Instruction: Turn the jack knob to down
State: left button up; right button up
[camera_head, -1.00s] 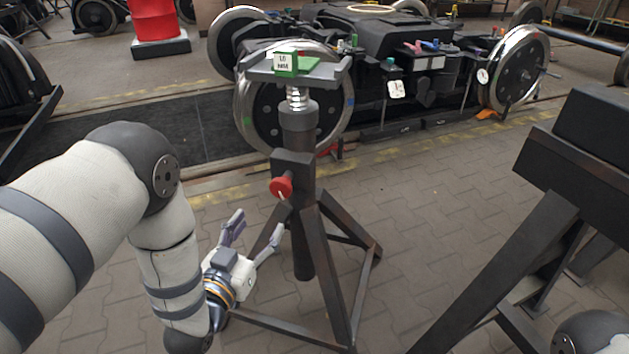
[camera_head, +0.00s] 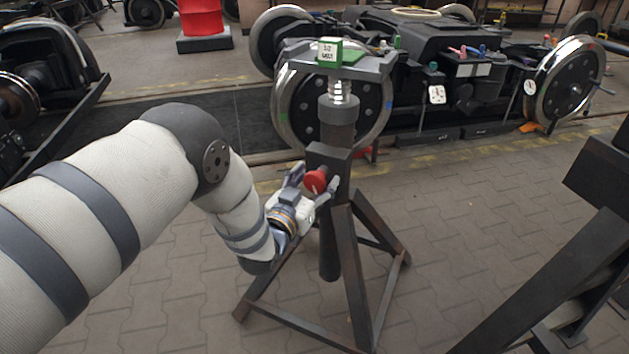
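The jack stand (camera_head: 338,120) stands upright on a dark four-sided base frame. Its red knob (camera_head: 316,181) sits on the dark block of the column, facing me. The knob's setting is too small to read. My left gripper (camera_head: 308,184) is at the knob, coming from the lower left. Its fingers are apart, one left of the knob and one at its lower right. I cannot tell whether they touch it. A green block with a white label (camera_head: 329,52) rests on the jack's top plate. My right gripper is not in view.
A tram bogie (camera_head: 430,60) with large wheels stands behind the jack. A dark trestle-like frame (camera_head: 560,265) fills the lower right. A red drum (camera_head: 201,18) stands at the back left. The paving between jack and frame is clear.

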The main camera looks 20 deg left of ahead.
pick_arm(q)
jog(key=c, duration=1)
jog(key=shift+o, duration=0.2)
jog(key=shift+n, duration=0.4)
